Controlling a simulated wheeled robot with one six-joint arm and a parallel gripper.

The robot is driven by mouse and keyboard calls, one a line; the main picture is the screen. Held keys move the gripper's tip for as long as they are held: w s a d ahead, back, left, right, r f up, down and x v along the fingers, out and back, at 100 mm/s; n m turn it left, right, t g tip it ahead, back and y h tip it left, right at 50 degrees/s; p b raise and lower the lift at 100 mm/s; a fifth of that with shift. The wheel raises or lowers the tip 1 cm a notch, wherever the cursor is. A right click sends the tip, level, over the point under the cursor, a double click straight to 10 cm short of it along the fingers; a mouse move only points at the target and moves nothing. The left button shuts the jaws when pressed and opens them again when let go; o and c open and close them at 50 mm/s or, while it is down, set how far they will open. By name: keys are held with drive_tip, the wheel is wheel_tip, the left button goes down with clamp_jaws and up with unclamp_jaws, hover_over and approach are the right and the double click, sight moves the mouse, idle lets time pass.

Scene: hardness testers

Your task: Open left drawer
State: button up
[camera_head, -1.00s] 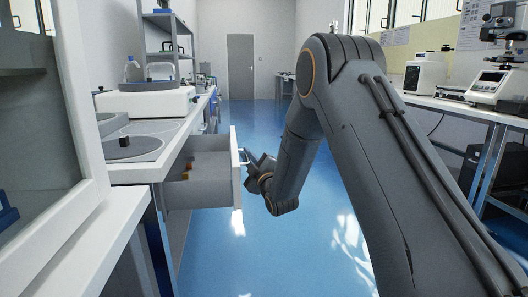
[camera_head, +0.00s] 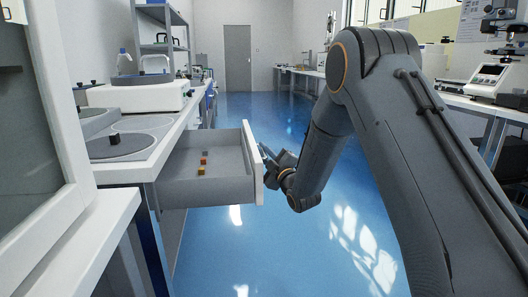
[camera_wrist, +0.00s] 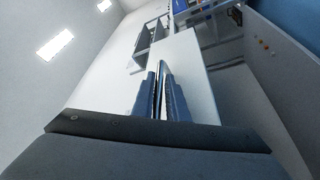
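The left drawer (camera_head: 228,186) is pulled well out of the white-topped bench on the left. Its inside shows grey, with several small coloured blocks (camera_head: 202,168) in it. Its white front panel (camera_head: 256,170) faces my arm, and it also shows in the wrist view (camera_wrist: 192,75). My gripper (camera_head: 266,158) is at the outer side of this panel, by the handle. In the wrist view its two dark blue fingers (camera_wrist: 160,88) are close together, with a thin pale strip between them that looks like the handle. The handle itself is mostly hidden by the fingers.
The bench top (camera_head: 150,165) carries a round grey disc (camera_head: 118,147) and a white device (camera_head: 138,95). A glass-fronted white cabinet (camera_head: 65,110) stands at the near left. A right-hand bench (camera_head: 465,103) holds instruments. The blue floor (camera_head: 245,245) between is clear.

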drive_tip(key=shift+d, duration=0.1)
drive_tip(key=shift+s+d, duration=0.2)
drive_tip(key=shift+s, duration=0.15)
drive_tip(key=p+v, duration=0.1)
drive_tip(key=v, duration=0.6)
drive_tip(key=shift+p, duration=0.4)
